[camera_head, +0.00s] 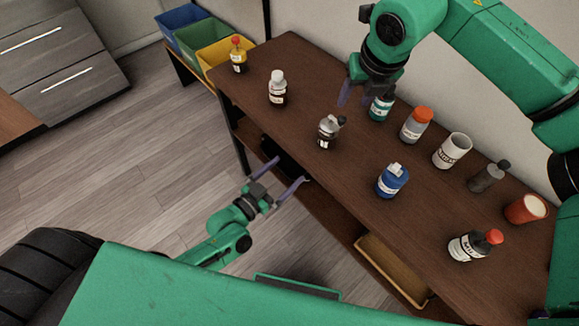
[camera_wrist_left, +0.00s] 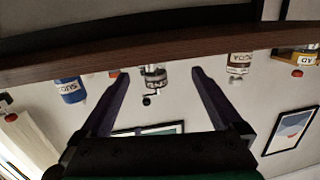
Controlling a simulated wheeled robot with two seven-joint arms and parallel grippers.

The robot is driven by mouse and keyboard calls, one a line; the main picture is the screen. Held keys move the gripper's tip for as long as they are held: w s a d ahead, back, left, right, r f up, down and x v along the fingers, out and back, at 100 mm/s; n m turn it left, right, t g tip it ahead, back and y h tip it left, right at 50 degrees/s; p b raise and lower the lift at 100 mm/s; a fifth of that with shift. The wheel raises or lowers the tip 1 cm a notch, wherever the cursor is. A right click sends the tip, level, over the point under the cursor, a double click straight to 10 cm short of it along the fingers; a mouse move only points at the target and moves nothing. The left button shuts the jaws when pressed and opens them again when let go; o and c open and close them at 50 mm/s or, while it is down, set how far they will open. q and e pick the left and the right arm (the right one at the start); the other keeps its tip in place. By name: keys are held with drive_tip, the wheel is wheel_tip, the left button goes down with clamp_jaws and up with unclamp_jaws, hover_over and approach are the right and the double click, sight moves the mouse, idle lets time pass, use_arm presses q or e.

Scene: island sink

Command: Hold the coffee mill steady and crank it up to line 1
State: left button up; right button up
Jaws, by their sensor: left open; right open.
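The coffee mill (camera_head: 328,131), a small clear and dark jar with a crank on top, stands upright on the brown table near its front edge. My left gripper (camera_head: 283,176) is open and empty in front of the table edge, apart from the mill. In the left wrist view, which is upside down, the mill (camera_wrist_left: 154,80) appears between the spread fingers (camera_wrist_left: 160,73), farther off. My right gripper (camera_head: 364,96) is open above the table, behind and right of the mill, beside a teal bottle (camera_head: 381,107) that it partly hides. Line 1 cannot be made out.
A white-capped bottle (camera_head: 277,88) stands left of the mill and a blue bottle (camera_head: 392,180) right of it. A grey bottle with an orange cap (camera_head: 416,125) and a white mug (camera_head: 452,150) are farther right. Table space directly around the mill is clear.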

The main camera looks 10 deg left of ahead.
sight(322, 139)
use_arm(q)
drive_tip(key=shift+t+h, duration=0.4)
drive_tip(key=w+d+r, duration=0.1)
drive_tip(key=w+d, duration=0.2)
drive_tip(key=w, duration=0.1)
drive_tip(key=w+d+r, duration=0.1)
drive_tip(key=w+d, duration=0.2)
drive_tip(key=w, duration=0.1)
drive_tip(key=w+d+r, duration=0.1)
drive_tip(key=w+d, duration=0.2)
drive_tip(key=w, duration=0.1)
drive_tip(key=shift+w+r, duration=0.15)
drive_tip(key=shift+r, duration=0.2)
drive_tip(key=c, duration=1.5)
drive_tip(key=shift+o, duration=0.2)
